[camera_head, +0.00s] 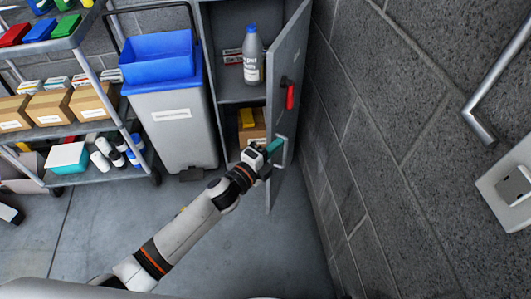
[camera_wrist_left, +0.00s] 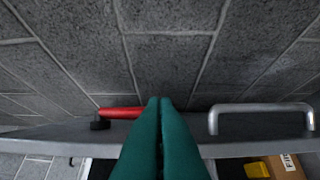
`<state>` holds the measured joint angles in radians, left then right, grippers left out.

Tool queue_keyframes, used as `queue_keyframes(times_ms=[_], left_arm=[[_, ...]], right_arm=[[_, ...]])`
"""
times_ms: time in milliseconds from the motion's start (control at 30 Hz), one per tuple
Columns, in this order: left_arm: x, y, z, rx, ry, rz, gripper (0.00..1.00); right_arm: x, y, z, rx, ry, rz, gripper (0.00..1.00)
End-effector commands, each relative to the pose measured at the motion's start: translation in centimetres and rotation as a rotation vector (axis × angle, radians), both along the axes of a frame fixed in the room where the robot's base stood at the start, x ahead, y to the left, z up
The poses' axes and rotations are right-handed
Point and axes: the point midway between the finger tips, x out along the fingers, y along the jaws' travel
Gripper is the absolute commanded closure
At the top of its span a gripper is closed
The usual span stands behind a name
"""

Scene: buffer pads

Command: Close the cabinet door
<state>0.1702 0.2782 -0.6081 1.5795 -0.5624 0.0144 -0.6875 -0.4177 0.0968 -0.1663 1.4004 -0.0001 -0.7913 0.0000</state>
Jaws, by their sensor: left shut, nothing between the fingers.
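The grey cabinet (camera_head: 203,22) stands against the back wall with its door (camera_head: 287,75) swung open to the right, close to the brick wall. The door carries a red handle (camera_head: 290,96) and a metal bar handle (camera_head: 282,152). My left gripper (camera_head: 274,146) has teal fingers, shut and empty, near the door's free edge beside the bar handle. In the left wrist view the teal fingers (camera_wrist_left: 160,105) overlap the door (camera_wrist_left: 235,149), between the red handle (camera_wrist_left: 125,113) and the bar handle (camera_wrist_left: 262,107). I cannot tell whether they touch the door. My right gripper is out of view.
Inside the cabinet are a bottle (camera_head: 253,60) and a cardboard box (camera_head: 247,132). A grey bin with a blue top (camera_head: 175,120) stands left of it. A loaded shelf cart (camera_head: 75,128) is farther left. The brick wall (camera_head: 370,120) bounds the right. Floor in front is clear.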

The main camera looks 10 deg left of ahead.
Motion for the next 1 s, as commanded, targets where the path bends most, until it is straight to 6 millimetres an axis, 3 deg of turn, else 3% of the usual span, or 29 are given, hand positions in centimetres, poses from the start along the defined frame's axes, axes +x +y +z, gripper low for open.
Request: queue_keyframes(times_ms=[233, 300, 500, 1000], left_arm=[[4.3, -2.6, -0.1, 0.0, 0.001, 0.002, 1.0], [4.4, -1.0, -0.1, 0.004, 0.004, 0.004, 1.0], [4.9, 0.9, -0.1, 0.0, 0.004, 0.002, 1.0], [5.0, 1.5, -0.1, -0.001, 0.003, 0.0, 1.0]], right_arm=[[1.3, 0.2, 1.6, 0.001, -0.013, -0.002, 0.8], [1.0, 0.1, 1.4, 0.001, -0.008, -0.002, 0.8], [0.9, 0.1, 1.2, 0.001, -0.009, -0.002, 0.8], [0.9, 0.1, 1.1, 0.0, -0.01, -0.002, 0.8]])
